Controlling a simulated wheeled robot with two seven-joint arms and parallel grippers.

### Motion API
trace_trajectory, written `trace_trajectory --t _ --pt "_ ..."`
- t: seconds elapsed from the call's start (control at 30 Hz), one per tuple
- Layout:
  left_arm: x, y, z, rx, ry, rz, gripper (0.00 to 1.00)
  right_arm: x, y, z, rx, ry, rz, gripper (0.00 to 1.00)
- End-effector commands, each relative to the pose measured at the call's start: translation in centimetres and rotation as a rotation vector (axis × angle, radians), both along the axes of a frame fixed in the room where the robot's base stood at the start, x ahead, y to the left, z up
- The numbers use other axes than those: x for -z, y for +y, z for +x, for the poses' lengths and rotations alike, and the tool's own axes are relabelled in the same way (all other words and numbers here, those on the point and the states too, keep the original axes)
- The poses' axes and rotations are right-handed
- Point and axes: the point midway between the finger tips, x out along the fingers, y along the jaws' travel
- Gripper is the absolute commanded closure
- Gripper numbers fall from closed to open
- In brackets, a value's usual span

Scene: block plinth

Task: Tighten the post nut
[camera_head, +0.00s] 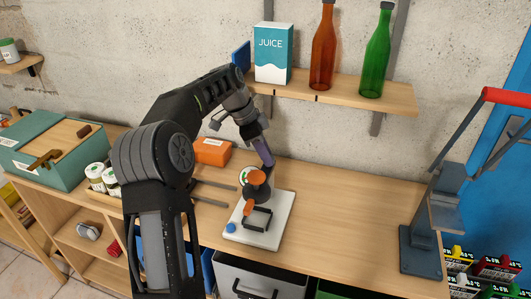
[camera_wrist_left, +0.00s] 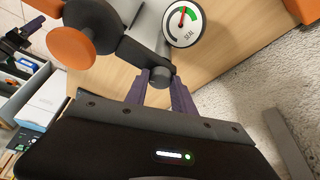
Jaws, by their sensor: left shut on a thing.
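A small press-like fixture stands on a white base plate (camera_head: 277,232) on the bench. It has a dark body with orange knobs (camera_head: 257,177), a black frame and a blue knob (camera_head: 231,227). My left gripper (camera_head: 268,164) reaches down to the back of its top. In the left wrist view the purple fingers (camera_wrist_left: 160,84) are shut on a grey round part (camera_wrist_left: 162,71), apparently the post nut, mostly hidden between them. A round gauge marked SEAL (camera_wrist_left: 184,22) sits just beyond, with a green arc and a red needle. My right gripper is out of view.
An orange box (camera_head: 212,151) stands behind the fixture to the left. A shelf (camera_head: 395,95) above carries a juice carton (camera_head: 272,55) and two bottles. A grey lever press (camera_head: 430,220) with a red handle stands at right. The bench between is clear.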

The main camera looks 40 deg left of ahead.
Motion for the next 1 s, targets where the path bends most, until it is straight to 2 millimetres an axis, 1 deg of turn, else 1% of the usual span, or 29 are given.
trace_trajectory --t 0.07,0.1,0.37,0.67,0.83,1.0 --pt "-0.1 0.1 0.0 -0.001 -0.002 0.002 1.0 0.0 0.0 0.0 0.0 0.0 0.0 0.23" --pt "-0.1 0.1 0.0 -0.001 -0.002 0.002 0.69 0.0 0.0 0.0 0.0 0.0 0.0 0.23" --pt "0.0 0.0 0.0 -0.002 -0.001 0.001 0.48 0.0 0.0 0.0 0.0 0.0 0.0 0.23" --pt "-0.1 0.1 0.0 -0.002 -0.001 0.001 0.48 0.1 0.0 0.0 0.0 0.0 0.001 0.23" --pt "-1.0 0.5 -0.3 -0.003 -0.003 0.003 0.48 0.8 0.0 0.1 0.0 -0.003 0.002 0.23" --pt "-0.9 2.7 -2.3 -0.005 -0.001 0.002 0.48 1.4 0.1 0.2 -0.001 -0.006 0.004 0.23"
